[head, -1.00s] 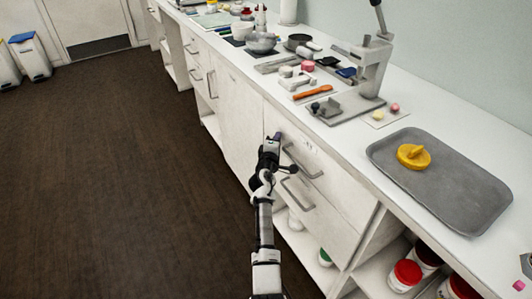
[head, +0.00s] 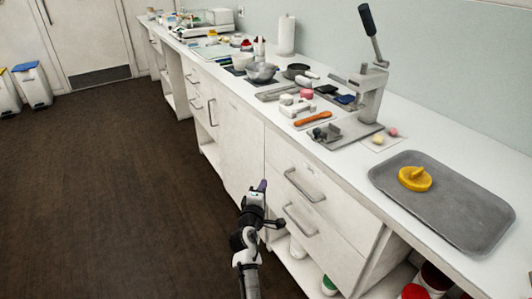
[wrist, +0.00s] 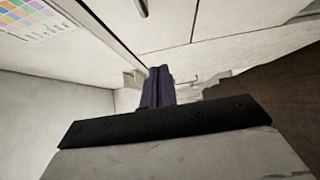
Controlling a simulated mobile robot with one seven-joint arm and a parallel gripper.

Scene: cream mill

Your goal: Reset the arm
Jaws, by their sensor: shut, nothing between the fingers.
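My gripper (head: 262,186) is in front of the white drawer cabinet, below the level of the counter top, with the arm reaching up from the bottom of the head view. In the wrist view its purple fingers (wrist: 158,86) are together, shut and empty. Pale cabinet fronts and a dark handle show beyond them. No object is held.
The white counter (head: 355,170) runs along the right, with drawer handles (head: 303,186) close to my gripper. On it are a grey tray (head: 450,205) with a yellow piece (head: 415,179) and a lever press (head: 368,90). The brown floor (head: 120,190) at left is clear.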

